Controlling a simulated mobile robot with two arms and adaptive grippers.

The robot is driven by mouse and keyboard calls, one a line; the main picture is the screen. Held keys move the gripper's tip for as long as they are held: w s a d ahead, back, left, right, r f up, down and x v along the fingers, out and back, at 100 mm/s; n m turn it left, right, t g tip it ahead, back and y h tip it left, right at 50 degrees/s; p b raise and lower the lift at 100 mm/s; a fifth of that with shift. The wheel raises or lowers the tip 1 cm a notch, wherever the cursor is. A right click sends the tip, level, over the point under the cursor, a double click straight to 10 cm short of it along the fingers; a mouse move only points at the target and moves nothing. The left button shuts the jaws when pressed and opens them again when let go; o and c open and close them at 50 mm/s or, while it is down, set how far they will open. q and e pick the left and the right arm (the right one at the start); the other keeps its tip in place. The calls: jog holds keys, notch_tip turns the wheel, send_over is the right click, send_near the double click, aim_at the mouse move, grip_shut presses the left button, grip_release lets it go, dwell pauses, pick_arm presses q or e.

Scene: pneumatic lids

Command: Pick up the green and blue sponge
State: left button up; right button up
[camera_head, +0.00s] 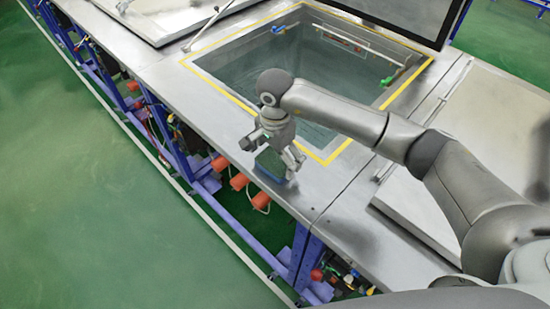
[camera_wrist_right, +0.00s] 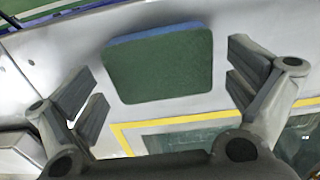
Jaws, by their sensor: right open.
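The green and blue sponge (camera_head: 271,165) lies on the metal counter between the front edge and the yellow-bordered tank opening. In the right wrist view the sponge (camera_wrist_right: 160,66) shows its green top face, with a blue strip along its far side. My right gripper (camera_head: 272,157) is over the sponge and partly hides it in the head view. In the right wrist view my right gripper (camera_wrist_right: 165,88) is open, with one finger pair on each side of the sponge and gaps between them and it. My left gripper is not in view.
The tank (camera_head: 310,75) is a sunken basin with a yellow border (camera_head: 236,96) right behind the sponge. A dark raised lid (camera_head: 400,18) stands at the back. The counter's front edge drops to orange knobs (camera_head: 239,181) and blue framing. Bare metal counter lies left of the sponge.

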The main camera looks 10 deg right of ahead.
jog(key=shift+f, duration=0.85)
jog(key=shift+c, duration=0.4)
jog(key=c, duration=0.5)
jog(key=shift+o, duration=0.2)
jog(key=shift+r, duration=0.1)
